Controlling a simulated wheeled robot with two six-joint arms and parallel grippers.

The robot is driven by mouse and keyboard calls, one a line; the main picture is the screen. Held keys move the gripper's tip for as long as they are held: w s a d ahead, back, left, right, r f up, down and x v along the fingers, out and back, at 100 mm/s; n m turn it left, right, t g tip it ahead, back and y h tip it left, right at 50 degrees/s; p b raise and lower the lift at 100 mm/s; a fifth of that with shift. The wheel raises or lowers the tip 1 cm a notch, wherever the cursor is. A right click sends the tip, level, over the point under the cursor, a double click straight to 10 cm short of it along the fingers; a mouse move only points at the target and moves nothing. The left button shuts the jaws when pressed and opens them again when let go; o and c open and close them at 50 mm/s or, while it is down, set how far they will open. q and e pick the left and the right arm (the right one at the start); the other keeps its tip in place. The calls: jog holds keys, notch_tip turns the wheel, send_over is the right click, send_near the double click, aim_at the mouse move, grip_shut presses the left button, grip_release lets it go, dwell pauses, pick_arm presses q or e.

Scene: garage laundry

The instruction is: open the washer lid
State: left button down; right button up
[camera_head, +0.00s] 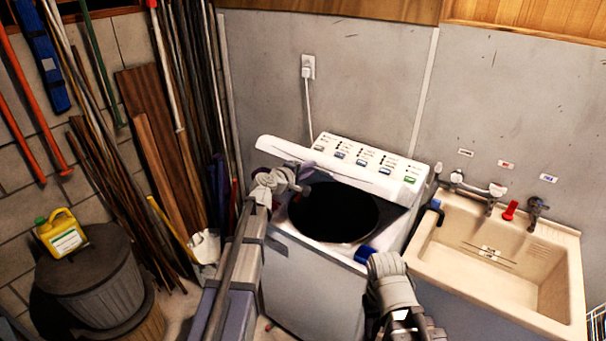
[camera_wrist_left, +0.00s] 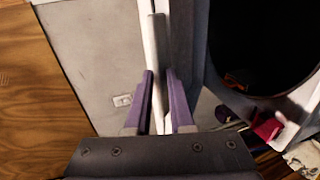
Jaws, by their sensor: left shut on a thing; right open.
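The white washer (camera_head: 320,285) stands against the grey wall, with its dark round opening (camera_head: 335,212) uncovered. Its lid (camera_head: 330,170) is raised and tilted up in front of the control panel. My left gripper (camera_head: 303,189) is at the lid's left part. In the left wrist view, the purple fingers of my left gripper (camera_wrist_left: 160,88) are shut on the lid's thin edge (camera_wrist_left: 157,55), with the dark opening (camera_wrist_left: 262,40) to the right.
A beige sink (camera_head: 490,265) with taps stands right of the washer. Left are a lidded bin (camera_head: 90,270) with a yellow jug (camera_head: 60,233) on it, and several leaning poles and boards (camera_head: 155,180). A white cord runs from a wall outlet (camera_head: 308,66) behind the washer.

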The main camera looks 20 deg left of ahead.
pick_arm(q)
jog(key=w+d+r+p, duration=0.3)
jog(key=w+r+p, duration=0.5)
jog(key=w+r, duration=0.1)
jog(key=w+d+r+p, duration=0.4)
jog(key=w+r+p, duration=0.5)
jog(key=w, duration=0.3)
jog(key=shift+w+d+r, duration=0.15)
jog(key=shift+d+r, duration=0.15)
jog(key=shift+r, duration=0.15)
jog(key=c, duration=1.5)
grip_release()
jog(key=shift+f, duration=0.25)
jog(key=o, duration=0.3)
jog(key=shift+w+f+b, duration=0.1)
jog(key=shift+f+b, duration=0.15)
jog(key=shift+b, duration=0.05)
jog(key=shift+o, duration=1.4)
jog(key=shift+s+r, duration=0.15)
jog(key=shift+s, duration=0.05)
